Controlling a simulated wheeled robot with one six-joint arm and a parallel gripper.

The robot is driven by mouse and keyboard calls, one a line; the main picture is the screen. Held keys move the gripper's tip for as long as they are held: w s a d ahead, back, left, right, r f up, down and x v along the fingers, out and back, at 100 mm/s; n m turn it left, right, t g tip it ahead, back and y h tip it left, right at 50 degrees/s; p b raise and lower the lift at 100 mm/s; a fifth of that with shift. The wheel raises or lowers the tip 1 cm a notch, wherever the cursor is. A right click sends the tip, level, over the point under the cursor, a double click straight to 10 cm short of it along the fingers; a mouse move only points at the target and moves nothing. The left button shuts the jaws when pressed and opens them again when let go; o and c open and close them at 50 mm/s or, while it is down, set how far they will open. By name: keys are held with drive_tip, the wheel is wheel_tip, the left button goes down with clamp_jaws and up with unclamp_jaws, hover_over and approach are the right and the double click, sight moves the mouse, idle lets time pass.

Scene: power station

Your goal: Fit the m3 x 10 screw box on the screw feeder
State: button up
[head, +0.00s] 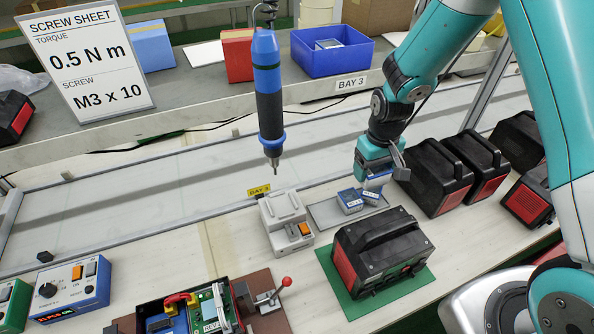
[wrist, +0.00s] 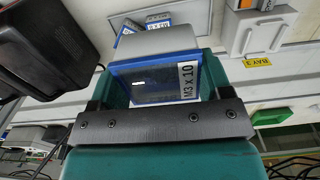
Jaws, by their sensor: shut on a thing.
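My gripper (head: 374,176) is shut on a blue box with a clear window and the label "M3 x 10"; this M3 x 10 screw box (wrist: 150,82) shows closest in the wrist view. In the head view the held box (head: 377,184) is just above the grey mat, partly hidden by my gripper. Another small blue labelled box (head: 350,201) lies on the mat beside it; the wrist view shows blue boxes (wrist: 150,24) on the mat. The screw feeder (head: 284,222), light grey with an orange switch, stands left of my gripper, apart from it. It shows at the wrist view's upper right (wrist: 252,28).
A screwdriver (head: 268,95) hangs above and behind the feeder. A black and red power station (head: 381,252) stands on a green mat in front of the grey mat (head: 324,213). More stations (head: 435,177) stand right. The screw sheet (head: 85,62) reads M3 x 10.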

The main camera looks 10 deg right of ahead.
drive_tip(key=w+a+f+n+b, duration=0.1)
drive_tip(key=w+a+f+n, duration=0.2)
drive_tip(key=a+n, duration=0.7)
drive_tip(key=w+a+f+n, duration=0.25)
drive_tip(key=a+n, duration=0.55)
drive_tip(key=a, duration=0.4)
drive_tip(key=shift+w+f+b, duration=0.15)
drive_tip(key=shift+f+b, duration=0.7)
drive_tip(key=shift+f, duration=0.45)
drive_tip(key=shift+w+f+b, duration=0.1)
drive_tip(key=shift+f+b, duration=0.7)
drive_tip(key=shift+f, duration=0.5)
drive_tip(key=shift+f+b, duration=0.15)
drive_tip(key=shift+b, duration=0.15)
drive_tip(key=shift+f, duration=0.3)
drive_tip(key=shift+f+b, duration=0.65)
drive_tip(key=shift+b, duration=0.1)
drive_tip(key=o, duration=1)
drive_tip(key=shift+r, duration=0.15)
wheel_tip(320, 180, up, 7)
drive_tip(key=p, duration=0.4)
